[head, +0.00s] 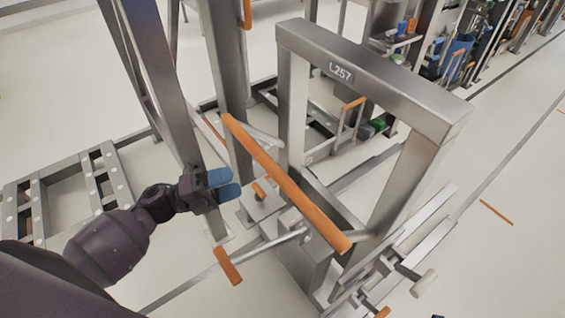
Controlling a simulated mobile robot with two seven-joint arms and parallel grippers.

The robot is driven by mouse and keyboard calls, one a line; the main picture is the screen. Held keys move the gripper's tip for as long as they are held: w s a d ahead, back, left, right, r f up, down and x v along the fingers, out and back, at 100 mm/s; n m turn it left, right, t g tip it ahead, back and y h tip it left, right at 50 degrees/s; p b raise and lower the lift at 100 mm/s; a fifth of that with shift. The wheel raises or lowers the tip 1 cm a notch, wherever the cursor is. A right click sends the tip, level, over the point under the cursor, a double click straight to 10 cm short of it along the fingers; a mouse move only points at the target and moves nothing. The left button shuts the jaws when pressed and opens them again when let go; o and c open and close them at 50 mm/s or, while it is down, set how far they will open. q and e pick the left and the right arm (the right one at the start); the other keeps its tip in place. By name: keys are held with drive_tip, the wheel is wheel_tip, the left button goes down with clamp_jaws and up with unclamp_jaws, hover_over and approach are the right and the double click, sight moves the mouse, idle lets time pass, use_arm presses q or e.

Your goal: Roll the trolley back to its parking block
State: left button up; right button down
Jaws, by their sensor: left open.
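The trolley is a grey metal frame (375,75) with a label reading L257 on its top beam, in the middle and right of the head view. A long orange handle bar (285,185) slants across its near side. My left gripper (232,184) has blue fingertips and is open. It is just left of the orange bar in the picture, with nothing seen between its fingers; I cannot tell whether it touches anything. My right gripper is not in view. I cannot make out the parking block.
A shorter orange grip (228,266) on a metal rod sticks out below the bar. A tall grey post (165,90) stands behind my left arm. A roller rack (70,190) lies at the left. Pale floor is open at the right (520,240).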

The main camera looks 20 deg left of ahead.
sight(268, 170)
use_arm(q)
drive_tip(key=p+x, duration=0.1)
drive_tip(key=x, duration=0.8)
drive_tip(key=shift+d+r, duration=0.15)
drive_tip(key=shift+w+d+r+p, duration=0.1)
drive_tip(key=shift+w+d+p, duration=0.2)
drive_tip(key=shift+d, duration=0.2)
drive_tip(key=shift+c, duration=0.2)
drive_tip(key=shift+c, duration=1.3)
drive_tip(key=c, duration=0.7)
clamp_jaws()
